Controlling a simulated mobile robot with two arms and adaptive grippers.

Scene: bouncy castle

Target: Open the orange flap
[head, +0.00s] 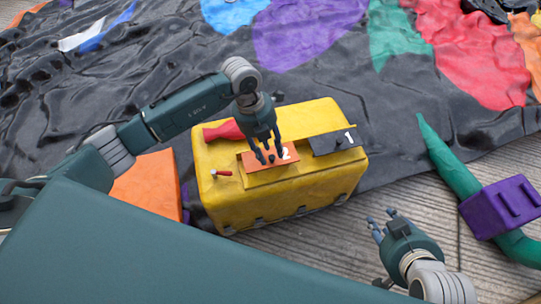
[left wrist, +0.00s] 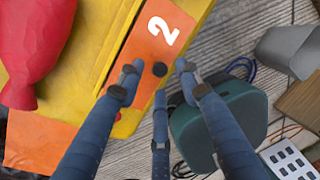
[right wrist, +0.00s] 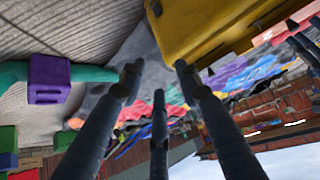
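The orange flap (head: 281,157), marked with a white 2, lies on top of the yellow box (head: 225,196). In the left wrist view the flap (left wrist: 150,55) has a dark round knob (left wrist: 159,69). My left gripper (head: 268,158) is over the flap. In the left wrist view its fingers (left wrist: 158,85) are spread around the knob, with no visible hold on it. The flap looks closed. My right gripper (head: 383,224) is open and empty, in front of the box at the right. It also shows in the right wrist view (right wrist: 158,82).
A black flap (head: 336,142) marked 1 sits right of the orange flap. A red object (head: 222,131) and a small red-handled item (head: 222,173) lie on the box. A green tube with a purple block (head: 500,208) lies at the right. Wooden planks are clear between.

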